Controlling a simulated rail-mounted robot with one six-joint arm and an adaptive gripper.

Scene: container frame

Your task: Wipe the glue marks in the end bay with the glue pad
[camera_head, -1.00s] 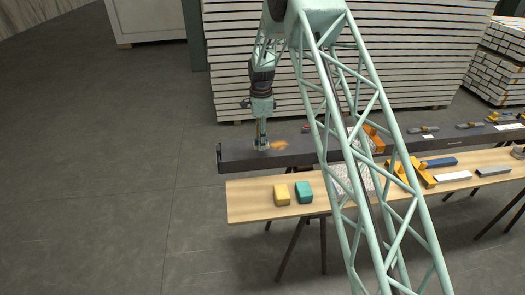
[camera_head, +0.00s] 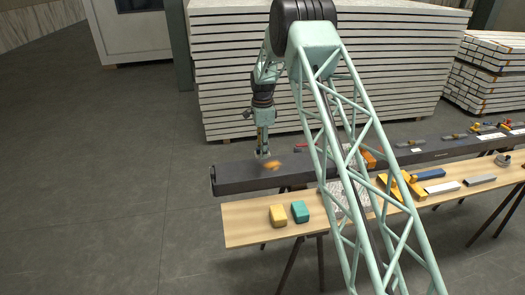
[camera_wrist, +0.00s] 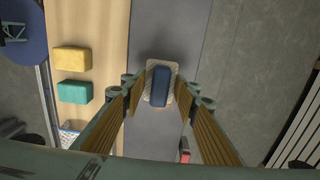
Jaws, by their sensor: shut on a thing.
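My gripper (camera_head: 263,151) hangs over the left end part of the long dark beam (camera_head: 235,175). In the wrist view my gripper (camera_wrist: 160,88) is shut on the glue pad (camera_wrist: 160,87), which has a dark blue grip and a pale, speckled base. The pad is over the dark beam; I cannot tell whether it touches the surface. An orange-brown glue mark (camera_head: 272,165) lies on the beam, just to the right and front of my gripper in the head view.
A wooden bench (camera_head: 245,228) runs in front of the beam, with a yellow block (camera_head: 278,216) and a teal block (camera_head: 299,211) on it. Stacked white panels (camera_head: 230,75) stand behind. My lattice arm hides the beam's middle.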

